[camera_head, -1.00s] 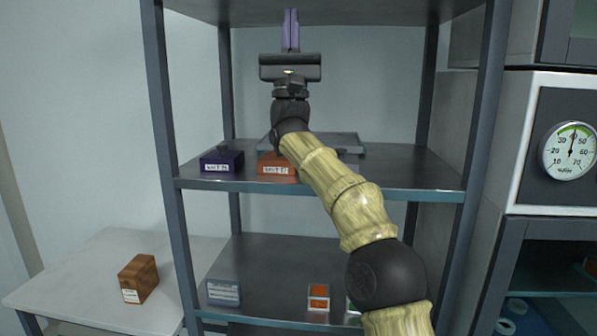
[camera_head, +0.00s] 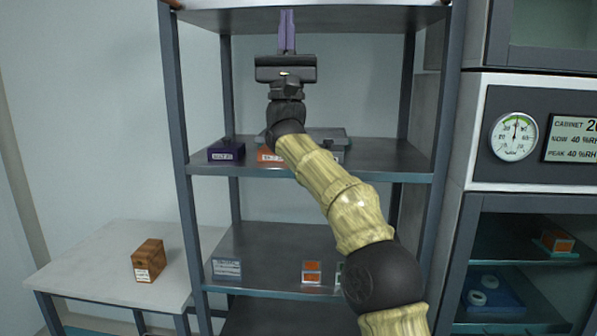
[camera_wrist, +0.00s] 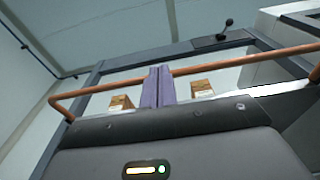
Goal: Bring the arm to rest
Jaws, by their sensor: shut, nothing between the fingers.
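My gripper (camera_head: 287,32) is raised in front of the upper part of the grey shelf rack (camera_head: 178,120), fingers pointing up. Its purple fingers are together with nothing between them, and they also show in the wrist view (camera_wrist: 158,86). My arm rises from the lower right of the head view and hides part of the shelves behind it. The gripper appears apart from the shelves.
The middle shelf holds a dark purple box (camera_head: 226,150), an orange box (camera_head: 268,155) and a grey flat item (camera_head: 328,133). A wooden box (camera_head: 148,261) sits on a white table (camera_head: 90,262) at left. A cabinet with a dial (camera_head: 514,137) stands at right.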

